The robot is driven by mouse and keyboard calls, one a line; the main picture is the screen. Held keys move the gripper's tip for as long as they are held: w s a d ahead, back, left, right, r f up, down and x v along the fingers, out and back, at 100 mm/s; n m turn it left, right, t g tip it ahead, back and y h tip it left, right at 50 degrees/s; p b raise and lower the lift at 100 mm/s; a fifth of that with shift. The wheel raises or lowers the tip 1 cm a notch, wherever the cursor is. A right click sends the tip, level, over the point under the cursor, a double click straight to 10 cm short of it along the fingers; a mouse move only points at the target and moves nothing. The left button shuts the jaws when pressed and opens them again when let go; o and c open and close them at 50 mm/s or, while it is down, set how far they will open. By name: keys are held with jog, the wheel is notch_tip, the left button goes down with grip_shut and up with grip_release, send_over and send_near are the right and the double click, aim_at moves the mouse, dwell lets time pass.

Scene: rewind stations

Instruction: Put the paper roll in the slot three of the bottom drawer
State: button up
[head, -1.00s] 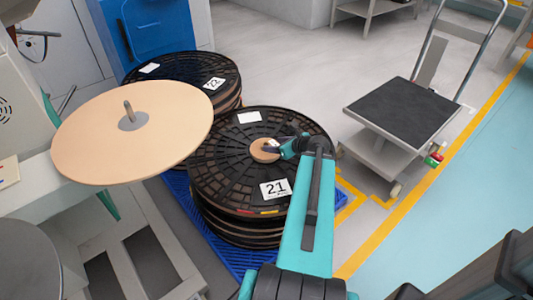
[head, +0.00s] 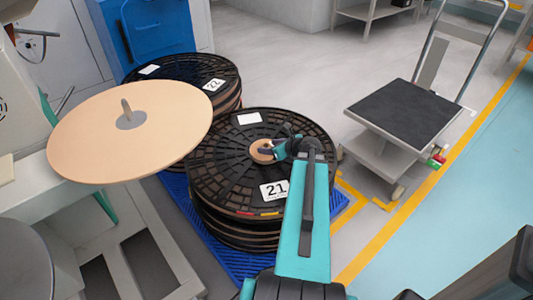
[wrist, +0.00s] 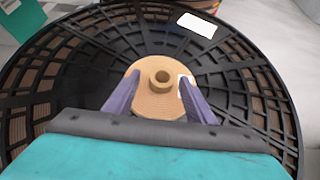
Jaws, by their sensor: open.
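A small tan roll with a raised hollow core and a white label, seemingly the paper roll (wrist: 150,100), lies at the centre of the black reel marked 21. It also shows in the head view (head: 259,156), partly covered by my gripper. My gripper (head: 268,150) is open over this roll. In the wrist view its two purple fingers (wrist: 158,92) stand on the left and right of the roll's core, overlapping its edges. I cannot tell whether they touch it. The bottom drawer and its slots are not in view.
Reel 21 (head: 225,185) tops a stack on a blue pallet (head: 240,262). A second stack, marked 22 (head: 190,70), stands behind. A large tan disc (head: 90,135) on a machine spindle overhangs at left. A cart (head: 405,112) stands right. Grey floor (head: 290,60) behind is clear.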

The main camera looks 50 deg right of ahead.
jog(key=shift+x, duration=0.85)
jog(key=c, duration=1.2)
jog(key=shift+r, duration=0.1)
